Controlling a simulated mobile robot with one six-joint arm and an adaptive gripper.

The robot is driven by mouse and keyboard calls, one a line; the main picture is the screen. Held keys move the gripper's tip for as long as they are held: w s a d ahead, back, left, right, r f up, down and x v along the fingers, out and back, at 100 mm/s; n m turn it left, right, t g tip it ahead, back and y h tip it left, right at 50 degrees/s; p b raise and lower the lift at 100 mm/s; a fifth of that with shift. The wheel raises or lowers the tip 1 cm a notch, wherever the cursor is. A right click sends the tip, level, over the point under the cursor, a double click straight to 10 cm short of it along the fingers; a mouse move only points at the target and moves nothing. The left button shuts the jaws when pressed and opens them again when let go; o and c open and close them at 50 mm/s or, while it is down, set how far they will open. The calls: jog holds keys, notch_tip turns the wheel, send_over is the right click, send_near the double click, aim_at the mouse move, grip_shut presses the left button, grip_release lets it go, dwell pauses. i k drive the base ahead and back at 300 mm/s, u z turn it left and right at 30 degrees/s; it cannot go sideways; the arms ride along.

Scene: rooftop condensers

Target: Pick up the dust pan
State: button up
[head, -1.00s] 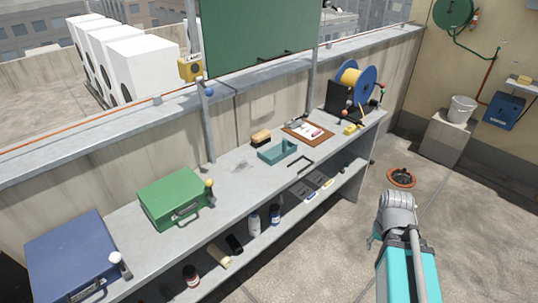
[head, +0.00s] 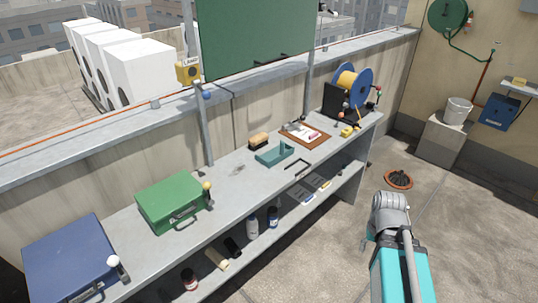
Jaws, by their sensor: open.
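The dust pan (head: 268,157) appears to be the teal, shallow, open piece on the grey workbench top, right of the bench's middle. A tan-topped brush (head: 259,140) with dark bristles lies just behind it, to its left. My arm shows at the lower right, over the floor in front of the bench and well apart from the dust pan. My gripper itself is not visible in the head view.
A green case (head: 170,200) and a blue case (head: 68,262) stand on the bench (head: 235,180) at left. A brown clipboard (head: 318,141) and a cable reel (head: 350,85) are at right. Bottles stand on the lower shelf. A round orange-rimmed object (head: 399,180) lies on the floor.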

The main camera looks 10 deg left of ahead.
aim_at(271, 158)
jog(key=u, duration=0.6)
jog(key=i, duration=1)
jog(key=u, duration=0.1)
